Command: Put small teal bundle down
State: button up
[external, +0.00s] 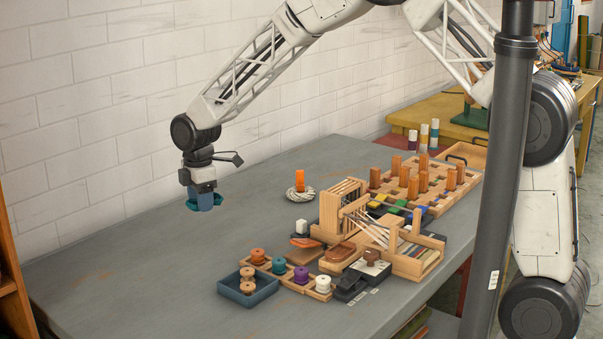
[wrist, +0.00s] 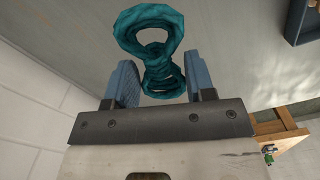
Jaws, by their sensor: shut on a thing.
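The small teal bundle (wrist: 152,33) is a twisted skein of yarn with loops at its ends. In the wrist view it sits between the two blue finger pads of my gripper (wrist: 160,80), which is shut on it. In the external view my gripper (external: 203,197) is at the left, over the far left part of the grey table (external: 150,275), near the wall.
An orange candle-like block in a woven ring (external: 300,193) stands behind. The table's left part is clear.

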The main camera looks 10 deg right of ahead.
jog(key=m, duration=0.1)
send_over(242, 228)
jog(key=shift+w+r, duration=0.1)
dwell(0.3)
jog(key=shift+f, duration=3.15)
jog(key=shift+f, duration=1.9)
jog(key=shift+f, duration=0.1)
jog(key=o, duration=0.9)
